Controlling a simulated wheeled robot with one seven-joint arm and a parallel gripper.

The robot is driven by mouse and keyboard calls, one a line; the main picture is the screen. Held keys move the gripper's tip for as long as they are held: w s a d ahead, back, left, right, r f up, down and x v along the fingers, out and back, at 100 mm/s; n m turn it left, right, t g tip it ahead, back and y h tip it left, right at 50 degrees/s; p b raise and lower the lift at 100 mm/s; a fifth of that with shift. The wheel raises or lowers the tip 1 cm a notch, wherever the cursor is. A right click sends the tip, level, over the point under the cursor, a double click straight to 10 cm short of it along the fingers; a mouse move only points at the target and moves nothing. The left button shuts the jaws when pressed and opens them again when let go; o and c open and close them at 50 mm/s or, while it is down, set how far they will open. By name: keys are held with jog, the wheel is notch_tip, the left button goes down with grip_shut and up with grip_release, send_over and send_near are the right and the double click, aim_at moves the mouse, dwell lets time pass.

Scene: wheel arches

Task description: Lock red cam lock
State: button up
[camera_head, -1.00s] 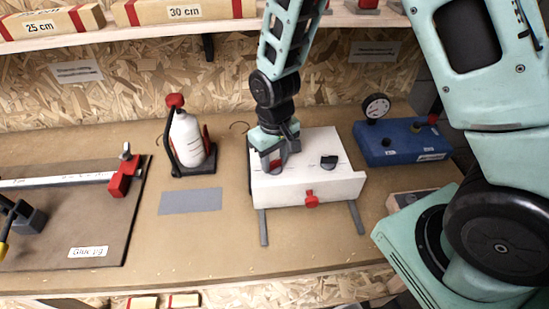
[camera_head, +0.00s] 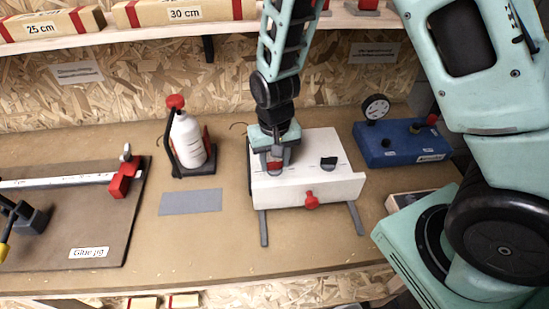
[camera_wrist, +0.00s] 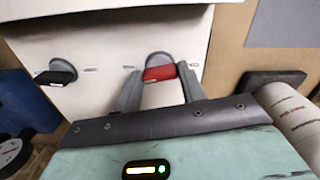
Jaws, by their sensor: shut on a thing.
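The red cam lock (camera_wrist: 160,73) sits in a grey round seat on top of the white box. It also shows in the head view (camera_head: 274,165), partly covered by my gripper. My gripper (camera_wrist: 161,76) is shut on the red cam lock, with one finger at each end of its handle. A black cam lock (camera_wrist: 56,75) sits on the same white box (camera_head: 320,190); in the head view this black lock (camera_head: 328,162) is to the right of my gripper. Small marks are printed beside both locks, too small to read.
A glue bottle in a stand (camera_head: 188,140) is left of the box. A blue gauge block (camera_head: 400,143) stands at the right. A red knob (camera_head: 311,201) sticks out of the box front. A grey mat (camera_head: 190,202) lies on clear bench.

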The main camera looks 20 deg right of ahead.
aim_at(275, 162)
jog(key=o, duration=1)
jog(key=shift+r, duration=0.1)
notch_tip(275, 162, up, 17)
jog(key=shift+r+b, duration=0.15)
jog(key=shift+b, duration=0.7)
